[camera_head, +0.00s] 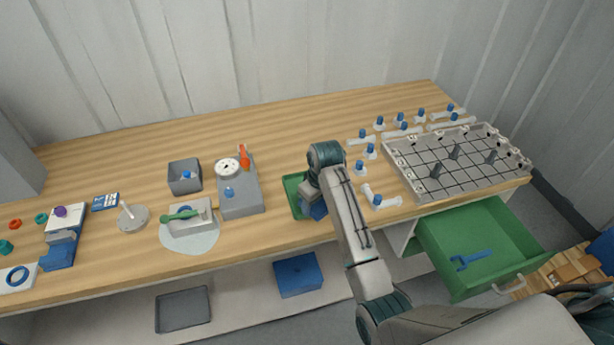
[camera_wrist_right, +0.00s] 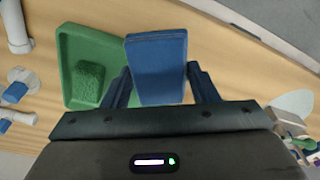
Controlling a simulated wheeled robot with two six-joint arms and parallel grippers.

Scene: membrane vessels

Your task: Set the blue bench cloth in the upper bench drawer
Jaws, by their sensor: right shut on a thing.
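My right gripper (camera_head: 312,200) is at the green tray near the front edge of the bench. It is shut on the blue bench cloth (camera_wrist_right: 157,68), a folded flat blue block between its two fingers in the right wrist view. In the head view the cloth (camera_head: 319,212) is partly hidden by the gripper. I cannot tell whether it still touches the tray. The upper bench drawer (camera_head: 505,238) is green and pulled open at the right, with a blue wrench (camera_head: 472,260) lying inside. My left gripper is not in view.
The green tray (camera_head: 291,182) holds a green sponge (camera_wrist_right: 88,85). A grey rack plate (camera_head: 410,165) and several blue-capped white fittings stand at the right of the bench. A grey device (camera_head: 240,198) stands left of the tray. The drawer has free floor around the wrench.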

